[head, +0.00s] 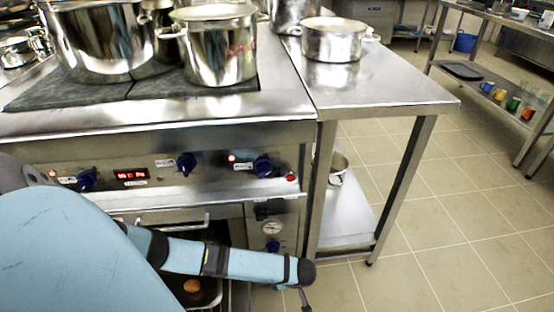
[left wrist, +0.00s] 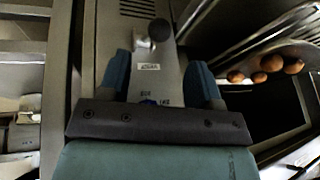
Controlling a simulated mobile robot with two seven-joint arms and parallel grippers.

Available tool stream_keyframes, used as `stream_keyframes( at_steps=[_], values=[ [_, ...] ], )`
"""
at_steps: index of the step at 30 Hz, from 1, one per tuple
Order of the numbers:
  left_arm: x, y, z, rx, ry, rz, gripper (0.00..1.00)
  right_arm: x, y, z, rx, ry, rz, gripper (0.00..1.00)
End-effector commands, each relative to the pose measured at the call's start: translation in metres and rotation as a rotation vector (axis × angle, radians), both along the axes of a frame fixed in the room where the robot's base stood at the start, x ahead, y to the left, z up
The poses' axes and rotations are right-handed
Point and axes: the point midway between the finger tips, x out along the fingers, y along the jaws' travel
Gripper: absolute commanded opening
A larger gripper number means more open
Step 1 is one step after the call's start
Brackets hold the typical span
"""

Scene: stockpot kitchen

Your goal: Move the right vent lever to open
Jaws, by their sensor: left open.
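In the left wrist view, a lever with a dark round knob (left wrist: 160,30) sticks out from a metal panel (left wrist: 150,70) that carries small labels. It looks like the vent lever; its open or shut position is not clear. My left gripper (left wrist: 159,68) is open, with one blue finger on each side of the panel's labelled strip. The knob shows just beyond the fingertips, roughly between them, and nothing is held. In the head view, my left gripper (head: 304,297) is at the bottom edge, mostly out of frame. My right gripper is in neither view.
The stove front has blue knobs (head: 264,166) and a red display (head: 130,175). Below are a gauge (head: 272,227) and an oven. Several round brown items (left wrist: 271,63) lie on an oven tray at right. A steel table (head: 385,105) stands right of the stove; floor beyond is clear.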

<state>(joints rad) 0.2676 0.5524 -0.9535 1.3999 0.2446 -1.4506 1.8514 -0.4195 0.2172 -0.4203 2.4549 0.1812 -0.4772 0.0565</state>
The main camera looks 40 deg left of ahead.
Motion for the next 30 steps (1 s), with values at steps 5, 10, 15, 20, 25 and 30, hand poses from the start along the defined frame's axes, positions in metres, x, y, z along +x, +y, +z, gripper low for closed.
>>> stream_keyframes(
  at_steps=[5, 10, 15, 20, 25, 30],
  values=[
    [0.001, 0.018, -0.044, 0.003, -0.001, 0.000, 0.58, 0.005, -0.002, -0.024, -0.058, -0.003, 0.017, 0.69],
    [0.001, 0.031, -0.072, 0.001, 0.000, -0.001, 0.58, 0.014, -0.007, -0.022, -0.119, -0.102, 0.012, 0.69],
    [0.002, 0.040, -0.087, 0.001, -0.001, -0.002, 0.58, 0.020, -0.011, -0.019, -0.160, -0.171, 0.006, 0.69],
    [0.002, 0.043, -0.092, 0.000, 0.000, -0.001, 0.58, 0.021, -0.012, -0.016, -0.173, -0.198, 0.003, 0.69],
    [0.002, 0.043, -0.092, 0.000, 0.000, -0.001, 0.58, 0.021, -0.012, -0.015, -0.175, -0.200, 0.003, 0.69],
    [0.002, 0.042, -0.092, 0.000, 0.000, -0.001, 0.38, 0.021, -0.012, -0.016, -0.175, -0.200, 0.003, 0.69]
  ],
)
